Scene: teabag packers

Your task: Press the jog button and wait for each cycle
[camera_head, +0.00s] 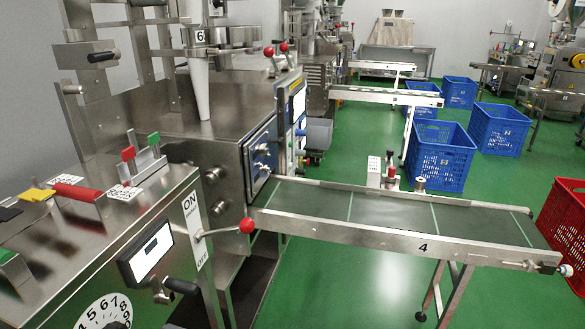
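Neither of my grippers shows in the head view. A steel packing machine (215,165) stands at centre left. On its right side a blue-edged control panel (262,155) carries small knobs or buttons, too small to read. I cannot tell which one is the jog button. A nearer steel cabinet (135,215) has a small display (152,249), a black handle (181,286) and a numbered dial (105,312). A lever with a red ball (247,225) sticks out beside an ON/OFF label (194,229). No teabag is visible on the conveyor marked 4 (390,215).
Red, yellow and green-handled parts (75,191) sit on the near cabinet top. A red crate (566,232) stands at the conveyor's far right end. Several blue crates (440,155) stand on the green floor behind. Open floor (340,290) shows below the conveyor.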

